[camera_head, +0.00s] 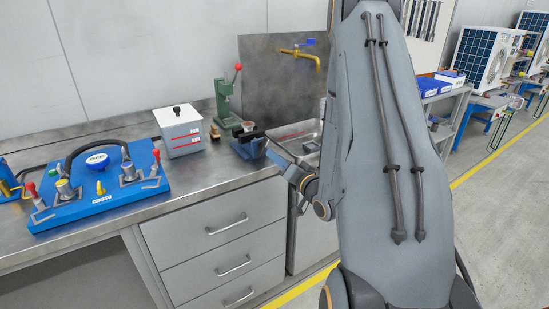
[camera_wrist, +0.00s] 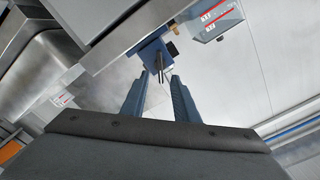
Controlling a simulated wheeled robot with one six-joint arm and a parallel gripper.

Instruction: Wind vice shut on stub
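The small blue vice (camera_head: 247,146) stands at the bench's front edge, left of the sink. It also shows in the wrist view (camera_wrist: 151,52), where a thin dark bar, perhaps its handle, points toward my gripper. A small brownish piece (camera_head: 248,126) shows at the vice's top; I cannot tell whether it is the stub or how tightly the jaws sit on it. My gripper (camera_wrist: 160,77) is open, its two fingers apart, with the end of the dark bar near or between the fingertips. I see no clear contact. In the head view my arm hides much of the gripper.
A green lever press (camera_head: 225,105) with a red knob stands behind the vice. A white box (camera_head: 180,131) and a blue pump board (camera_head: 98,188) stand to the left. The sink (camera_head: 291,137) with a brass tap (camera_head: 301,56) is right of the vice. Drawers (camera_head: 217,227) lie below.

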